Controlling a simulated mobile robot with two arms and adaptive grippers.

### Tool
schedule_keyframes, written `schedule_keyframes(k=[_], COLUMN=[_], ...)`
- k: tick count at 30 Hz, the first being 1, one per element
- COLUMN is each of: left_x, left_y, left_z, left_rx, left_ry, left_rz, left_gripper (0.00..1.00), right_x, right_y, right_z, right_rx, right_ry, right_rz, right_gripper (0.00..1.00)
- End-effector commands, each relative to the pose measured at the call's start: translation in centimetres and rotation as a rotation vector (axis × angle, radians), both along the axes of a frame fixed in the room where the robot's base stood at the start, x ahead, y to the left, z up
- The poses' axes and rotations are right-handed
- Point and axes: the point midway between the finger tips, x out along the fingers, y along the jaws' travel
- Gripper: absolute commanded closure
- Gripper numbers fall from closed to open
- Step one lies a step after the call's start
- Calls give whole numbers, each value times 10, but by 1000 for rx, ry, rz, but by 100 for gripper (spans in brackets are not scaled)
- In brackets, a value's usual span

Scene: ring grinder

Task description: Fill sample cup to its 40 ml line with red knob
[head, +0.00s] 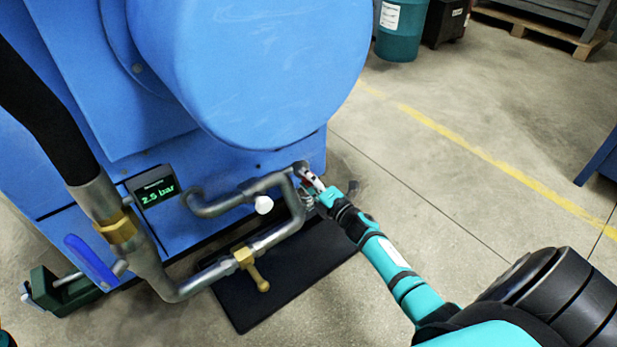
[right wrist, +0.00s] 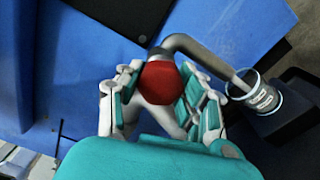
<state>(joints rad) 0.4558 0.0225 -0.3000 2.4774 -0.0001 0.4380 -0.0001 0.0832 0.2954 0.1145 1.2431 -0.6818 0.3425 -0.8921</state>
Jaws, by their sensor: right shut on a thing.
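The red knob (right wrist: 160,82) sits between the fingers of my right gripper (right wrist: 157,92) in the right wrist view, and the gripper is shut on it. In the head view my right gripper (head: 314,188) is at the far end of the grey pipework, where it mostly hides the knob.
A large blue machine (head: 255,75) stands behind the pipes. A display (head: 154,191) reads 2.5 bar. A black mat (head: 265,300) lies below.

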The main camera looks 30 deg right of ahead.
Motion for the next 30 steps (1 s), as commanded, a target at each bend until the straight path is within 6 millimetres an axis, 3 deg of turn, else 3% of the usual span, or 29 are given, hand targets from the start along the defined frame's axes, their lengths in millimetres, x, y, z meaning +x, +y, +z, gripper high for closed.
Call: schedule_keyframes(k=[18,19,24,30], left_x=[2,2,3,4], left_y=[0,0,0,0], left_z=[-2,-2,-2,-2], left_rx=[-2,-2,-1,0], left_ry=[7,8,14,15], left_rz=[-2,-2,-2,-1], left_gripper=[27,27,27,27], right_x=[0,0,0,0], right_y=[-1,-1,0,0], right_z=[-1,-1,-1,0], right_rx=[42,42,41,41], right_ry=[5,5,5,4], right_rz=[-1,-1,-1,0], right_gripper=[95,60,38,37])
